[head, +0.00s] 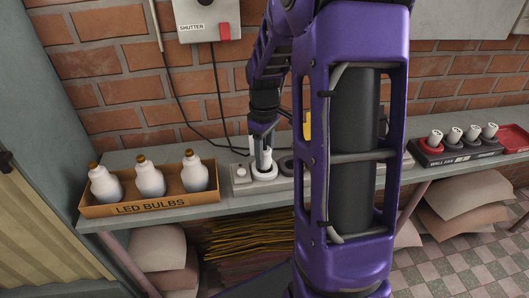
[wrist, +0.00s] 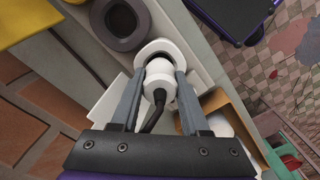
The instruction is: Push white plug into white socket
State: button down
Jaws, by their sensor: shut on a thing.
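My gripper (head: 263,156) points down over the pale strip on the bench and is shut on the white plug (wrist: 159,80), one finger on each side. The plug's dark cord runs back toward my wrist in the wrist view. In the head view the fingers mostly hide the plug. The white socket (head: 263,174) is a round white ring on the strip directly below the fingertips. In the wrist view the socket's rim (wrist: 153,47) shows around the far end of the plug. I cannot tell how deep the plug sits in it.
A dark grey round socket (wrist: 121,23) is beside the white one. An open box of LED bulbs (head: 150,206) stands left of the strip. A black tray (head: 430,157) with several white pieces and a red tray (head: 515,139) are at right. A brick wall (head: 110,95) rises behind.

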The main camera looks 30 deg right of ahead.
jog(key=shift+f+b, duration=0.35)
jog(key=shift+f, duration=0.55)
jog(key=shift+c, duration=1.6)
grip_release()
